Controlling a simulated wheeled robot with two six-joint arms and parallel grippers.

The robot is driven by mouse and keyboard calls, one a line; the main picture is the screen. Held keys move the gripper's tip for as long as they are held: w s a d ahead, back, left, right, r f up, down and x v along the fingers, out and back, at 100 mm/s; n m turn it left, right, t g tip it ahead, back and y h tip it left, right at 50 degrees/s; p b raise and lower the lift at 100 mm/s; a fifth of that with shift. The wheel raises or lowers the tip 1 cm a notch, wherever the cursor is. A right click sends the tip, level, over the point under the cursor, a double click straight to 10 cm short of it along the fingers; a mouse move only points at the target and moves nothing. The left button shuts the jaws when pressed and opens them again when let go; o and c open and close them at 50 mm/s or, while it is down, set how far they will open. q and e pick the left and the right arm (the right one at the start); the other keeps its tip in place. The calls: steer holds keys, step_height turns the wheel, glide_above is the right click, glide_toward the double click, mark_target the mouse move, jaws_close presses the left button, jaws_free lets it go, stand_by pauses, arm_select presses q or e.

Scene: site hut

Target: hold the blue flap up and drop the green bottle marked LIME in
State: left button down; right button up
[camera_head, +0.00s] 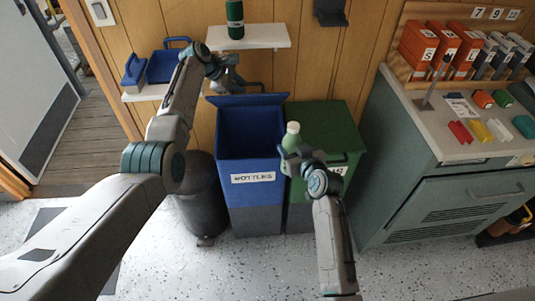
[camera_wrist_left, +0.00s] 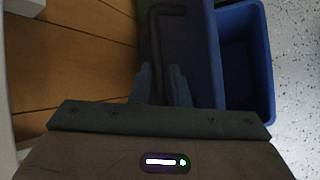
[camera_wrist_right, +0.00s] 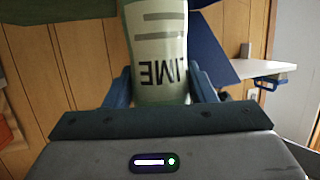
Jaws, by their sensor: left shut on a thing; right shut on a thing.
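The blue bin (camera_head: 252,192) is labelled BOTTLES and stands on the floor with its top open. Its blue flap (camera_head: 247,100) is raised at the back edge; it also shows in the left wrist view (camera_wrist_left: 202,50). My left gripper (camera_head: 232,82) is shut on the flap's dark handle bar (camera_wrist_left: 172,45), behind the bin. The pale green bottle (camera_head: 292,139) is upright in my right gripper (camera_head: 296,154), to the right of the bin's opening and in front of the green bin. In the right wrist view, the bottle's label (camera_wrist_right: 160,70) reads LIME, upside down.
A green bin (camera_head: 330,118) with a closed lid stands right of the blue one. A dark round bin (camera_head: 200,195) stands left. A shelf (camera_head: 255,37) with a dark green flask (camera_head: 235,18) is above. A cabinet (camera_head: 440,200) is at the right.

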steer(key=w+a, duration=0.5)
steer(key=w, duration=0.7)
step_height(320, 180, down, 8)
steer(key=shift+d+r, duration=0.15)
steer(key=shift+r, duration=0.1)
steer(key=o, duration=1)
steer(key=s+d, duration=0.3)
steer(key=s+d+r, duration=0.1)
steer(key=s+d, duration=0.2)
steer(key=s+d+r, duration=0.1)
steer(key=s+d, duration=0.3)
